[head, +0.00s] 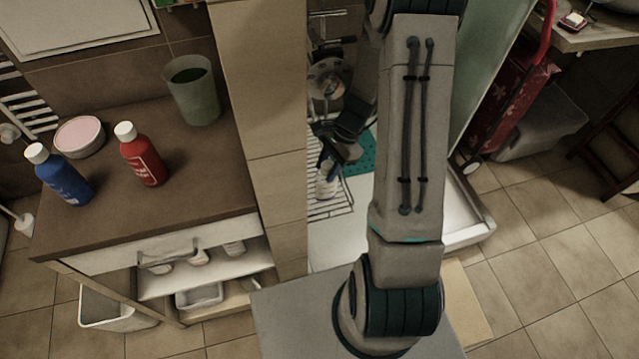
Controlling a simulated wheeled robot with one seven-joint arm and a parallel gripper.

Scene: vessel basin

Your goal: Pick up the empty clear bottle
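My gripper (328,163) points down inside the narrow shower area, behind my own arm in the head view. A small pale, see-through-looking bottle (327,186) is directly below the gripper's fingers, over a wire rack (325,212). The fingers overlap the bottle's upper part in the picture. I cannot tell whether they touch it or are closed on it, or whether the bottle is empty. My forearm hides much of the area to the right.
On the brown counter (110,205) at left stand a blue bottle (60,175), a red bottle (143,158), a round pink-topped tin (79,136) and a greenish translucent cup (192,92). A tiled wall (270,110) separates the counter from the shower. Open floor (540,240) lies at right.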

